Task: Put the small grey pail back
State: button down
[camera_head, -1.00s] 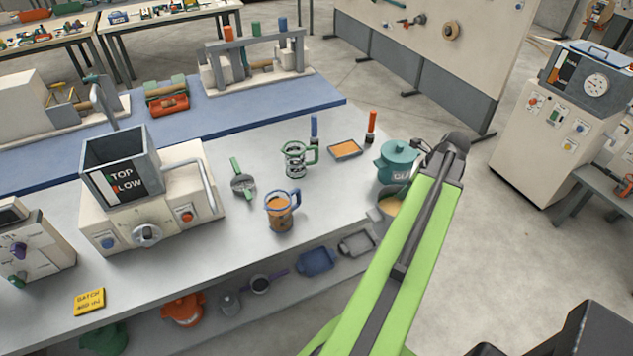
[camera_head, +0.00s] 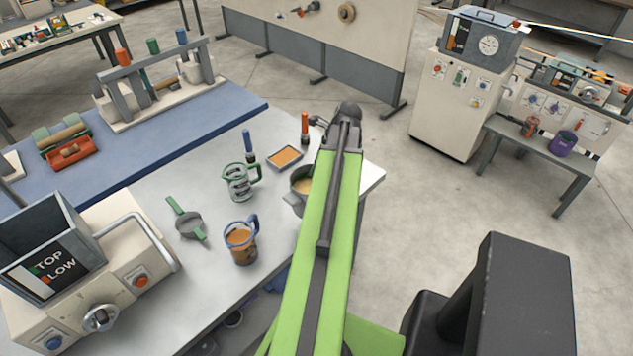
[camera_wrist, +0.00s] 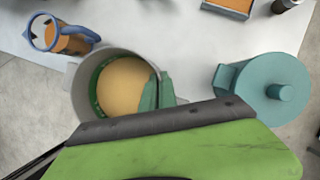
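A grey pail (camera_wrist: 72,92) with tan contents and a green inner band stands on the grey bench in the wrist view. In the head view the pail (camera_head: 293,199) is partly hidden behind my green arm. A teal lidded pot (camera_wrist: 238,85) stands to its right in the wrist view and is hidden by my arm in the head view. My arm's end reaches over the bench's right end.
A hopper machine (camera_head: 120,262) fills the bench's left. Open floor lies right of the bench.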

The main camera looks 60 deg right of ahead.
jog(key=w+f+b, duration=0.4)
jog(key=f, duration=0.1)
jog(key=w+f+b, duration=0.3)
jog(key=shift+d, duration=0.25)
jog(key=shift+f, duration=0.1)
jog(key=shift+f, duration=0.1)
jog(key=c, duration=1.7)
grip_release()
jog(key=shift+s, duration=0.1)
